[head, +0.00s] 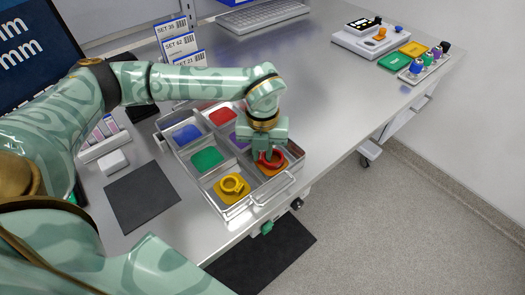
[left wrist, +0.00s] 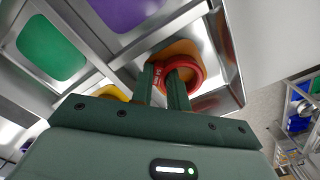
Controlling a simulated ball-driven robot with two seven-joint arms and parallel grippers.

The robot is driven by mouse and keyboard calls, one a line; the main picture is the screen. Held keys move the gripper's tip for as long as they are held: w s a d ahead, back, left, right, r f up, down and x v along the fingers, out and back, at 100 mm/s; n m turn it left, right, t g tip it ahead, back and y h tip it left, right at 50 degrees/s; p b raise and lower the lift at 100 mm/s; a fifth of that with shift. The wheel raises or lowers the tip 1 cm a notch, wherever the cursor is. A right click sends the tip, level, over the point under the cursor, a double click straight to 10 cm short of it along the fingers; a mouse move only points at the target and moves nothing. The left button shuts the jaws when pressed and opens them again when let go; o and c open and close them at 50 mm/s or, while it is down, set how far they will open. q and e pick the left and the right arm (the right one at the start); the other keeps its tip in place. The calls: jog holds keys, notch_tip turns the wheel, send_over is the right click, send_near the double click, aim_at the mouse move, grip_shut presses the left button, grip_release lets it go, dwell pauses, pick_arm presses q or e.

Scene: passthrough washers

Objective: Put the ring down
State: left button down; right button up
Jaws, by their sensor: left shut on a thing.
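My left gripper (head: 267,153) reaches down into the front right compartment of a metal tray (head: 257,211). It is shut on a red ring (head: 271,163), which also shows between and around the fingers (left wrist: 168,85) in the left wrist view (left wrist: 197,67). An orange pad (left wrist: 176,48) lies beneath the ring. The ring is over this pad; I cannot tell whether it touches it. The fingers hide part of the ring. My right gripper is not in view.
The tray's other compartments have blue (head: 187,134), red (head: 222,117), green (head: 207,159) and purple pads. A yellow ring (head: 233,184) sits in the front compartment. A dark mat (head: 142,197) lies left. The table's right middle is clear.

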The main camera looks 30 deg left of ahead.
aim_at(263, 155)
pick_arm(q)
jog(key=shift+f, duration=0.1)
jog(key=c, duration=1.4)
grip_release()
jog(key=shift+o, duration=0.2)
notch_tip(263, 155, up, 12)
jog(key=p, duration=0.2)
